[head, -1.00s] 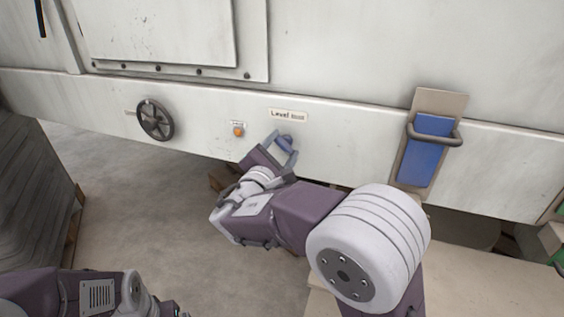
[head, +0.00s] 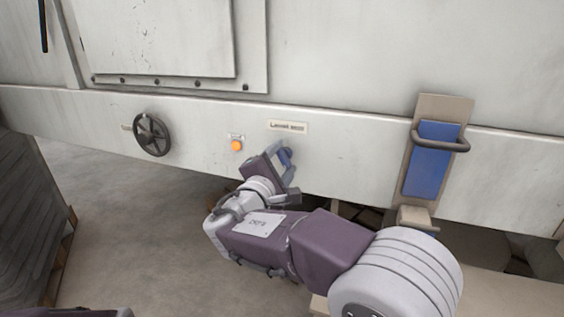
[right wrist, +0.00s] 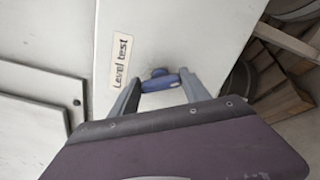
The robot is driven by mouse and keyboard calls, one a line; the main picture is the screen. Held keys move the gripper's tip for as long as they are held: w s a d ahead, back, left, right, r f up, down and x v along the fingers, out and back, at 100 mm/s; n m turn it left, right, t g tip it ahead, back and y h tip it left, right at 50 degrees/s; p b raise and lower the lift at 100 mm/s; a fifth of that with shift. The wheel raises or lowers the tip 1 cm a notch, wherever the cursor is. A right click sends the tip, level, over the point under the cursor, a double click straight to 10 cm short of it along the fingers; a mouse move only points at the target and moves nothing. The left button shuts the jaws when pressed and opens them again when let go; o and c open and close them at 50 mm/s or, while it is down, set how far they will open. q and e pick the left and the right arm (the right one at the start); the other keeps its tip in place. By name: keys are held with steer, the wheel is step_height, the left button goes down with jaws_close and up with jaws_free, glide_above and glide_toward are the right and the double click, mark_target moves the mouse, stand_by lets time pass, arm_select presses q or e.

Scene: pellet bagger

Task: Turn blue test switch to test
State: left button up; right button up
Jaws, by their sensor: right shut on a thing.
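The blue test switch (right wrist: 160,80) is a small blue knob on the machine's white panel, just below a "Level test" label (right wrist: 121,62). The label also shows in the head view (head: 287,126). My right gripper (right wrist: 157,84) is shut on the switch, with a finger on either side of it. In the head view the right gripper (head: 283,160) reaches up to the panel, and its fingers hide most of the switch (head: 286,156). The exact angle of the switch is hard to tell. My left gripper is out of the frames.
An orange lamp (head: 236,146) sits left of the switch, and a dark handwheel (head: 152,135) further left. A stack of dark sheets (head: 28,215) stands at the left; the floor between is clear.

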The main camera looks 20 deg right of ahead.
steer(key=o, duration=1.4)
steer(key=p+v, duration=0.1)
steer(key=v, duration=0.8)
steer(key=shift+p, duration=0.3)
